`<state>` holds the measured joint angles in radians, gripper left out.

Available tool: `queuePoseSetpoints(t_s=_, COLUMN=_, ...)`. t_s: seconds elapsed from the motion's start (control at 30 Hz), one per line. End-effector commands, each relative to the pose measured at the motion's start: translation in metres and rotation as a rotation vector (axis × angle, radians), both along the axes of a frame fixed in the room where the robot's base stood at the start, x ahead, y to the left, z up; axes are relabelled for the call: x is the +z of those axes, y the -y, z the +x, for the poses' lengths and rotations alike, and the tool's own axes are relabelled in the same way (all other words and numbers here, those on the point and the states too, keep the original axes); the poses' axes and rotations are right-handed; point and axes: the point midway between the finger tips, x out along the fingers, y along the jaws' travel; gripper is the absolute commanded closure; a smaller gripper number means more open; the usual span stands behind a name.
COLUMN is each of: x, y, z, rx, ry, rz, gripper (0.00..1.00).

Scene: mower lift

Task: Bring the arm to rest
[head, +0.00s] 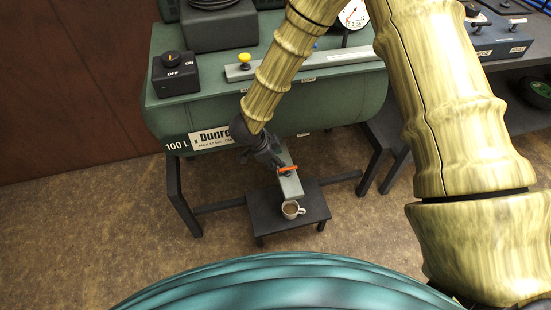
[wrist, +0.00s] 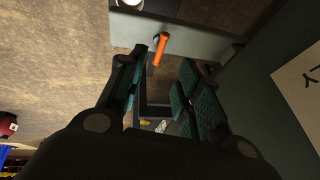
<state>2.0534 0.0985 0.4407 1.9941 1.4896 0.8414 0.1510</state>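My gripper (head: 268,155) hangs in front of the green compressor tank (head: 330,105), at the lower end of my bamboo-patterned arm, which reaches down across the tank. In the wrist view my gripper (wrist: 166,72) is open, its two dark, teal-padded fingers spread apart with nothing held between them. An orange lever (head: 288,169) on a grey-green bracket (head: 290,185) is just beyond the fingertips. In the wrist view the orange lever (wrist: 160,48) shows near the gap between the fingertips; I cannot tell whether anything touches.
A cup of brown drink (head: 292,209) stands on a low black stool (head: 315,205) below the bracket. A switch box (head: 175,73), a grey bar with a yellow knob (head: 244,62) and a gauge (head: 353,14) are on top of the tank. Open floor (head: 110,225) lies left.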

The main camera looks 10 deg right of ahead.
Motion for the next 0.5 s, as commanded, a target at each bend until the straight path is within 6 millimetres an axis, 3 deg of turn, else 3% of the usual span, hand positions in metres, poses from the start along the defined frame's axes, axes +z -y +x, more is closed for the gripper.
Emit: queuePoseSetpoints(t_s=0.5, x=-0.0074, y=0.0054, z=-0.0054, rx=0.037, ry=-0.007, rz=-0.011, gripper=0.66)
